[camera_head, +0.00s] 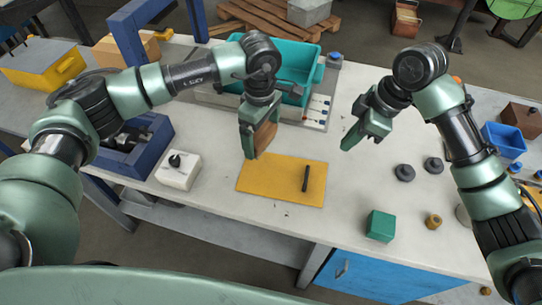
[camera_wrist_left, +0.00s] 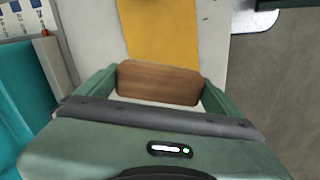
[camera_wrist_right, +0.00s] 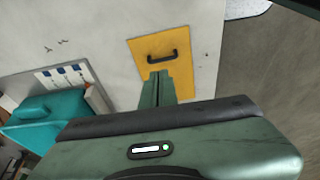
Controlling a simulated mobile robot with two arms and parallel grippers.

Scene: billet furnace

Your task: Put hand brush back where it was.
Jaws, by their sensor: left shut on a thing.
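My left gripper (camera_head: 256,138) is shut on a brown wooden block, which I take as the hand brush (camera_head: 266,137). It holds it above the back edge of a yellow plate. In the left wrist view the brush (camera_wrist_left: 158,84) spans the space between the two green fingers; no bristles are visible. The yellow plate (camera_head: 262,182) lies on the white bench top with a black bar handle (camera_head: 306,178) on it. My right gripper (camera_head: 353,136) hangs empty over the bench to the right, its fingers together; the right wrist view also shows them closed (camera_wrist_right: 158,88).
A teal bin (camera_head: 298,66) stands behind the left gripper, beside a small tray of labelled items (camera_head: 318,108). A white switch box (camera_head: 178,169) is left of the plate. A green cube (camera_head: 380,226) and dark knobs (camera_head: 404,172) are at right. Bench between plate and knobs is clear.

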